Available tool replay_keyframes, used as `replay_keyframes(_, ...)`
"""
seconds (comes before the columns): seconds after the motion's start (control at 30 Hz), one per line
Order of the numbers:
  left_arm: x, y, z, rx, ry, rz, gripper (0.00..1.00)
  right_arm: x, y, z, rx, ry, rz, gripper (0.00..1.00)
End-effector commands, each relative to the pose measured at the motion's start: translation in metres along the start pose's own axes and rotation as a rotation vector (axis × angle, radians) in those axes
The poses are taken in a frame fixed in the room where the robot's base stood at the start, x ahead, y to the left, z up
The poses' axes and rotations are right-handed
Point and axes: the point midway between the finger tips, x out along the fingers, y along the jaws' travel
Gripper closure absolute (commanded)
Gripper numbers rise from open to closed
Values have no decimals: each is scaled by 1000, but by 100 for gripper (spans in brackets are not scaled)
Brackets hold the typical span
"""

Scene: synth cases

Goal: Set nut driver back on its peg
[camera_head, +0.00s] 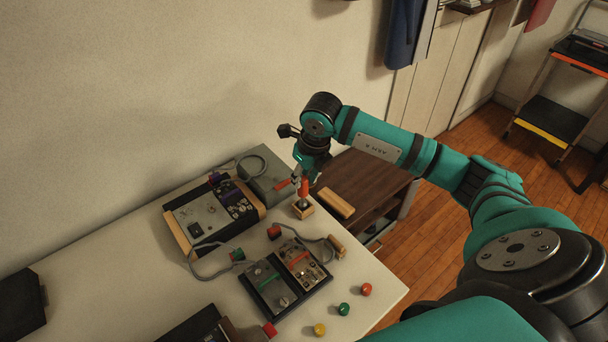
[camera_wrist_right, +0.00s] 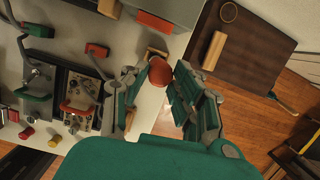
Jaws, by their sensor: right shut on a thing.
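The nut driver (camera_head: 304,187) has a red handle. My right gripper (camera_head: 305,177) is shut on it near the back corner of the white table, and the handle points up. A small wooden block (camera_head: 302,212) with a dark top is directly below it. The driver's lower end meets or hangs just over this block; I cannot tell whether it touches or is on a peg. In the right wrist view, the rounded red handle end (camera_wrist_right: 160,71) shows between the fingers (camera_wrist_right: 148,76), partly hiding what is under it. My left gripper is not in view.
A grey box (camera_head: 265,172) with a red part stands behind the block. A device with dials (camera_head: 200,212) and a dark panel (camera_head: 285,280) with cables lie nearby. Several coloured knobs (camera_head: 343,309) are at the front right. A brown side table (camera_head: 365,180) holds a wooden bar (camera_head: 335,203).

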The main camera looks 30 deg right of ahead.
Motion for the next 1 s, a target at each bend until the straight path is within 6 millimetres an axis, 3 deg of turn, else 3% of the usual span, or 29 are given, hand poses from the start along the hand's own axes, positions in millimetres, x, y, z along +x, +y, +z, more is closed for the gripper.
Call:
replay_keyframes(0.5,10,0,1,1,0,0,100,11,0,-3,0,0,0,100)
replay_keyframes(0.53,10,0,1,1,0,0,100,11,0,-2,0,-1,0,72)
replay_keyframes(0.73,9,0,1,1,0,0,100,10,0,-2,0,0,0,46)
replay_keyframes(1.0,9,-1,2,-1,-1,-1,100,9,0,-2,0,0,0,46)
